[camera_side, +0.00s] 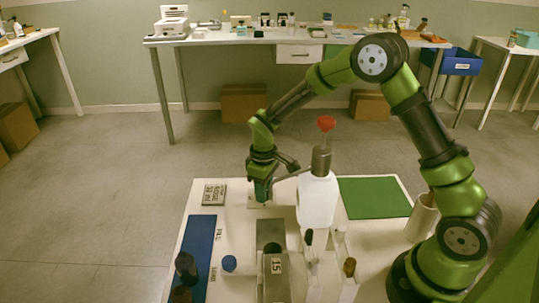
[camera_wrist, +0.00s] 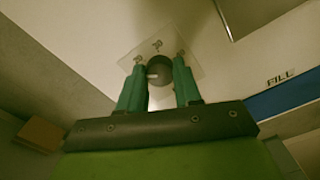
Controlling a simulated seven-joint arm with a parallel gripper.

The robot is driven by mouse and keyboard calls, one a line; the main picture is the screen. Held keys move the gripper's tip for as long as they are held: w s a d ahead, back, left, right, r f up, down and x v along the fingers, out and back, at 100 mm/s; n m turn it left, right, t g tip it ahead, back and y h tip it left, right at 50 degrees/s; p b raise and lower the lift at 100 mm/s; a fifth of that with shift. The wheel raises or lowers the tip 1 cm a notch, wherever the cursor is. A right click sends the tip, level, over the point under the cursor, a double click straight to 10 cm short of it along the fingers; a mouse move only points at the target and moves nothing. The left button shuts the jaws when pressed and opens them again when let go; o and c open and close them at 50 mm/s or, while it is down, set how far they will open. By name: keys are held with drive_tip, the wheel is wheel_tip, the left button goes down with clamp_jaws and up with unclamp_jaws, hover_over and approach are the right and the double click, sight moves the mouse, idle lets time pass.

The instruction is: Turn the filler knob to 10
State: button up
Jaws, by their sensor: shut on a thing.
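The filler knob (camera_wrist: 160,68) is a dark round knob with a white pointer mark on its left side in the wrist view. It sits on a pale dial plate (camera_wrist: 190,66) with small numbers, too blurred to read surely. My gripper (camera_wrist: 159,78) has its two green fingers on either side of the knob, shut on it. In the side view my gripper (camera_side: 262,193) points down at the far edge of the white table, and the knob is hidden behind the fingers. The filler (camera_side: 317,200) stands just right of it, a white tank with a grey neck and red top.
Left on the table are a small display (camera_side: 214,194), a blue strip (camera_side: 198,245) marked FILL and LOAD, dark bottles (camera_side: 186,266) and a blue cap (camera_side: 229,263). A block marked 15 (camera_side: 276,265) and small bottles are in front. A green mat (camera_side: 374,197) lies right.

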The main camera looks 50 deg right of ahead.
drive_tip(key=n, duration=0.4)
drive_tip(key=shift+r, duration=0.1)
drive_tip(key=shift+n, duration=1.7)
drive_tip(key=o, duration=1)
drive_tip(key=shift+o, duration=0.2)
wheel_tip(320, 180, up, 17)
drive_tip(key=s+r+m+t+y, duration=0.1)
drive_tip(key=s+r+m+t, duration=0.2)
drive_tip(key=s+m, duration=0.4)
drive_tip(key=s+a+r+m+t+y, duration=0.1)
drive_tip(key=s+r+m+t, duration=0.2)
drive_tip(key=s+m, duration=0.5)
drive_tip(key=s+t, duration=0.1)
drive_tip(key=s, duration=0.5)
drive_tip(key=shift+s+r, duration=0.25)
drive_tip(key=shift+s, duration=0.1)
